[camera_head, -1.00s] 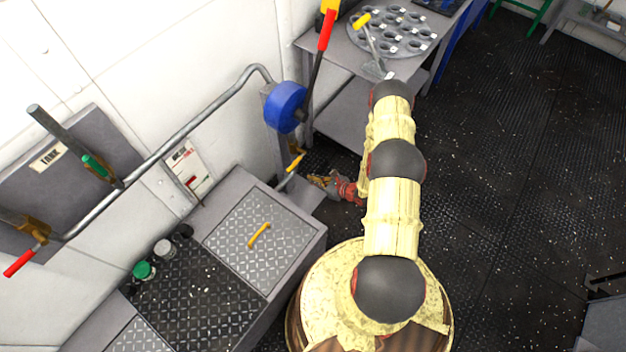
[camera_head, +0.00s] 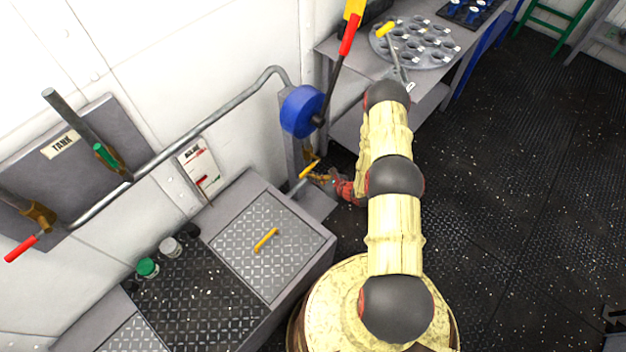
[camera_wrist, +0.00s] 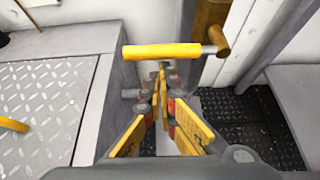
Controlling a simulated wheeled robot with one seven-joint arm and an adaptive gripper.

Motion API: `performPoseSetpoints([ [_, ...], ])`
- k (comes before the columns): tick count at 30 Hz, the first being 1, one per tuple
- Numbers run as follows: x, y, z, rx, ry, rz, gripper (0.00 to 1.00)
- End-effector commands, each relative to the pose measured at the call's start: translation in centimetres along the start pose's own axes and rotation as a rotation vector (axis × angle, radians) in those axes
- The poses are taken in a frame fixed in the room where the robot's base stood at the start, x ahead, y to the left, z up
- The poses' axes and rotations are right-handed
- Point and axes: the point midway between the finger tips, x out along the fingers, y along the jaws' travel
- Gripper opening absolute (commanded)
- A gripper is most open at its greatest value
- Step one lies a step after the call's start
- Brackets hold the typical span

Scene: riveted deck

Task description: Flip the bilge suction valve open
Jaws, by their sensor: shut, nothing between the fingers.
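A valve with a yellow lever handle (camera_head: 310,169) sits low on the grey post under the blue hand pump (camera_head: 302,111); no label on it can be read. In the wrist view the yellow handle (camera_wrist: 161,50) lies crosswise, joined at its right end to a bronze valve body (camera_wrist: 219,41). My gripper (camera_head: 315,178) is low beside this handle. In the wrist view my gripper's fingertips (camera_wrist: 160,72) are together and empty, just below the handle in the picture. Whether they touch it cannot be told.
A grey TANK panel (camera_head: 52,170) carries red- and green-handled levers. A pipe (camera_head: 175,152) runs from it to the pump. A chequer-plate hatch (camera_head: 252,266) with a yellow handle is at front left.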

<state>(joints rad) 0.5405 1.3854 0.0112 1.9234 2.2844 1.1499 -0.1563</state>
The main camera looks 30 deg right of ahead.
Motion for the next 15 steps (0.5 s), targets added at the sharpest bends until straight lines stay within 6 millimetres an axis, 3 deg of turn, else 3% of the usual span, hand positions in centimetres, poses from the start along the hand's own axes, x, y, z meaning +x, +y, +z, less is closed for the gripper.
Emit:
performPoseSetpoints([
  [15, -0.25, 0.11, 0.46, 0.053, 0.000, 0.033, 0.00],
])
